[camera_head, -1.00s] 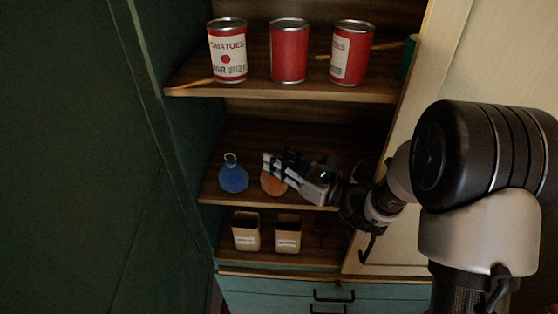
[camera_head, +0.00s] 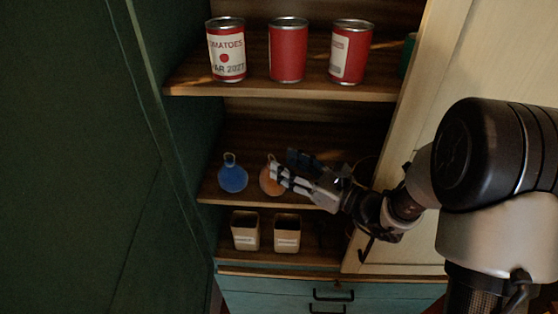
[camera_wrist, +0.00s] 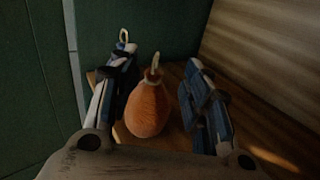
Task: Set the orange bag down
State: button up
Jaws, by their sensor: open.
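The orange bag (camera_head: 268,182) stands upright on the middle shelf, to the right of the blue bag. In the wrist view the orange bag (camera_wrist: 148,108) has a loop on top and sits between my two fingers, with a gap on either side. My gripper (camera_head: 284,172) is open and reaches in from the right. In the head view its near finger covers part of the orange bag. The fingertips also frame the bag in the wrist view (camera_wrist: 158,70).
A blue bag (camera_head: 232,178) stands close on the left of the same shelf (camera_head: 215,192). Red tomato cans (camera_head: 288,52) stand on the shelf above. Two small open boxes (camera_head: 245,232) stand below. The cabinet door (camera_head: 470,50) is on the right.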

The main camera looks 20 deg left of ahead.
jog(key=v, duration=0.8)
jog(key=shift+d, duration=0.3)
jog(key=s+d+r+n+g+h, duration=0.2)
jog(key=s+n+g+h, duration=0.55)
jog(key=s+n, duration=0.95)
jog(key=s+d+r+n+t+h, duration=0.1)
jog(key=s+d+n+t+h, duration=0.2)
jog(key=d, duration=0.5)
jog(key=s+d+r+n+t+h, duration=0.1)
jog(key=s+d+n+t+h, duration=0.1)
jog(key=d+h, duration=0.4)
jog(key=s+d+t, duration=0.1)
jog(key=d, duration=0.2)
jog(key=shift+d+n, duration=0.25)
jog(key=shift+n, duration=0.15)
notch_tip(320, 180, down, 12)
jog(key=b, duration=1.2)
jog(key=shift+f+b, duration=0.15)
jog(key=shift+b, duration=0.2)
